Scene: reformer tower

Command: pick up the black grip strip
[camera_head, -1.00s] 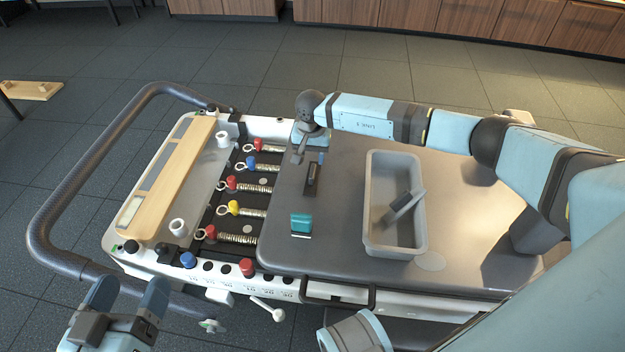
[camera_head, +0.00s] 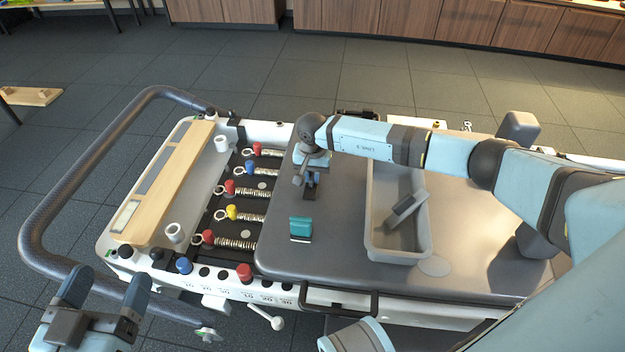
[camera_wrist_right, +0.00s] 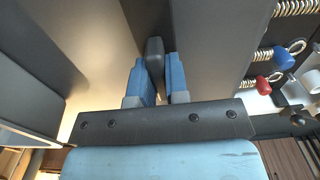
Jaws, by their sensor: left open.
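The black grip strip (camera_wrist_right: 153,50) shows in the right wrist view as a dark, narrow upright piece between the blue fingers of my right gripper (camera_wrist_right: 160,80). Whether the fingers press on it is unclear. In the head view my right gripper (camera_head: 311,185) points down onto the grey tabletop where the strip stands, and the hand and fingers hide most of it. My left gripper (camera_head: 110,278) is open and empty at the lower left, outside the front edge of the reformer.
A grey bin (camera_head: 372,235) holding a dark block (camera_head: 407,208) stands right of my right gripper. A teal block (camera_head: 300,228) lies nearer on the tabletop (camera_head: 340,285). Springs with coloured knobs (camera_head: 235,213) lie to the left, beside a wooden board (camera_head: 165,185).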

